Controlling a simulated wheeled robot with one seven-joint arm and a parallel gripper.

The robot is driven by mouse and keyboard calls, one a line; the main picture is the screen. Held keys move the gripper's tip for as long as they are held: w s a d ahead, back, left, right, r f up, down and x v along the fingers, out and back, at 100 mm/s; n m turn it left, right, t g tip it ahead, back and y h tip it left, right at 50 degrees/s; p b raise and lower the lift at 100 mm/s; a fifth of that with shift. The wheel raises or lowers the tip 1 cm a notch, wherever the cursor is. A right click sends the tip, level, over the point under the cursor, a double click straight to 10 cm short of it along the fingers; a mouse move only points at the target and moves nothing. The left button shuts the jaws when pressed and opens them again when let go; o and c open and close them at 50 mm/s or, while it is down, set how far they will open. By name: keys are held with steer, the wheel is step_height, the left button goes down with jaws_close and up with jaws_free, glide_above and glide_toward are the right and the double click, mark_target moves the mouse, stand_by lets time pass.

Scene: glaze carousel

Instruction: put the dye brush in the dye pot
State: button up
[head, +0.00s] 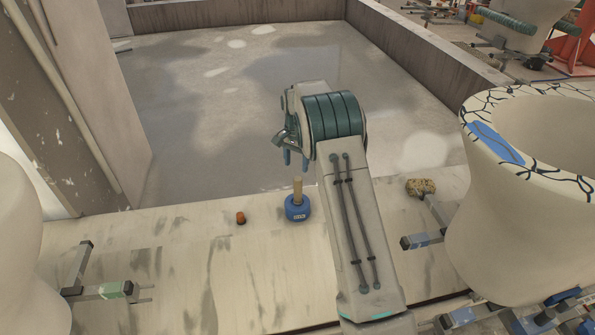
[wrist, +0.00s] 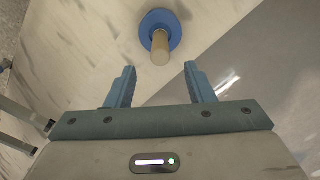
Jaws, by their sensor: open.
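A small round blue pot (head: 297,211) with a pale label stands on the worn ledge. A tan stick, which looks like the dye brush handle (head: 297,188), stands upright out of its top. In the wrist view the blue pot (wrist: 150,31) is at the top, with the tan handle (wrist: 160,47) pointing toward the camera. The brush's lower end is hidden inside the pot. My gripper (wrist: 158,85) is open and empty. Its fingers stay apart from the handle, which lies beyond the fingertips. In the head view my gripper (head: 295,158) is above the pot and handle.
A small orange-brown lump (head: 240,217) lies on the ledge (head: 185,250) left of the pot. A mottled tan lump (head: 421,186) sits to the right near a metal bracket. A large cream vessel with a blue-patterned rim (head: 490,215) stands at the right. Beyond the ledge is a walled grey basin (head: 200,130).

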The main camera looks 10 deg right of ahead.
steer(key=shift+s+r, duration=0.15)
steer(key=shift+r, duration=0.3)
steer(key=s+r+n, duration=0.4)
steer(key=s+r, duration=0.9)
steer(key=s, duration=0.4)
steer(key=s+n+t, duration=0.1)
steer(key=s+n, duration=0.3)
steer(key=s, duration=1.9)
steer(key=shift+d+f+t, duration=0.15)
steer(key=shift+d+t, duration=0.15)
steer(key=shift+d, duration=0.05)
